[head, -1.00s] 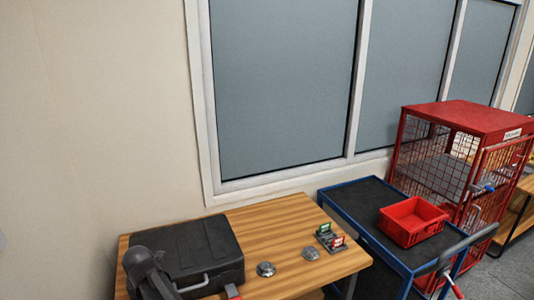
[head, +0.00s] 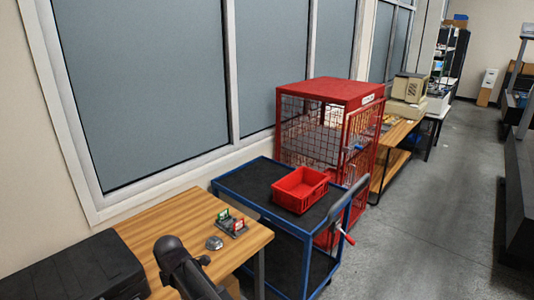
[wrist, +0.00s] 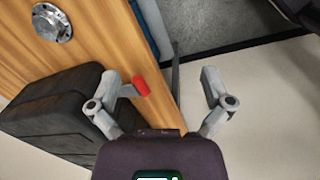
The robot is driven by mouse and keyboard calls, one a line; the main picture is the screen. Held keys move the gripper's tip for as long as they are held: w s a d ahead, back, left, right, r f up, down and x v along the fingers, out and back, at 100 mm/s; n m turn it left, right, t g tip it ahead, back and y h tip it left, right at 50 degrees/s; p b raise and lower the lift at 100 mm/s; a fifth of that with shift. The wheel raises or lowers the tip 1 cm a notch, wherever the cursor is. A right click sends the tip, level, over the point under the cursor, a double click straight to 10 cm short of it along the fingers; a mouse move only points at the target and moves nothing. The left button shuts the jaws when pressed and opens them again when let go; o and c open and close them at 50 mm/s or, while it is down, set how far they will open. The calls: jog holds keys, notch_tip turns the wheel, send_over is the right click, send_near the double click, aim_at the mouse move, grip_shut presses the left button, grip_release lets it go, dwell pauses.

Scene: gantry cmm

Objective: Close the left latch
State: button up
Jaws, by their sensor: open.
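A dark case (head: 85,270) lies on the wooden table at the lower left of the head view, its front cut off by the frame. It also shows at the left of the wrist view (wrist: 45,110). A latch lever with a red tip (wrist: 140,85) stands out past the case's edge in the wrist view; I cannot tell which of its latches this is. My gripper (wrist: 160,78) is open and empty. The red tip appears between the fingers, nearer the left one; I cannot tell whether they touch.
The wooden table (head: 178,220) also bears a metal disc (head: 214,243) and a small fixture with green and red parts (head: 231,223). A blue cart (head: 255,185) with a red bin (head: 300,189) stands to the right, before a red mesh cage (head: 335,92). Floor at right is open.

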jog(key=w+d+f+m+b, duration=0.15)
jog(key=d+m, duration=0.45)
jog(key=d, duration=0.6)
jog(key=w+d+f+m+b, duration=0.1)
jog(key=w+d+m, duration=0.35)
jog(key=d, duration=0.75)
jog(key=s+d+f+m+b, duration=0.1)
jog(key=s+d+m, duration=0.2)
jog(key=d+m, duration=0.4)
jog(key=s+d+f+m+g+b, duration=0.1)
jog(key=s+d+f+m, duration=0.1)
jog(key=d+m, duration=0.5)
jog(key=s+d, duration=0.1)
jog(key=d, duration=0.5)
jog(key=shift+s+d+b, duration=0.25)
jog(key=shift+s+b, duration=0.05)
jog(key=shift+s, duration=0.05)
jog(key=c, duration=0.6)
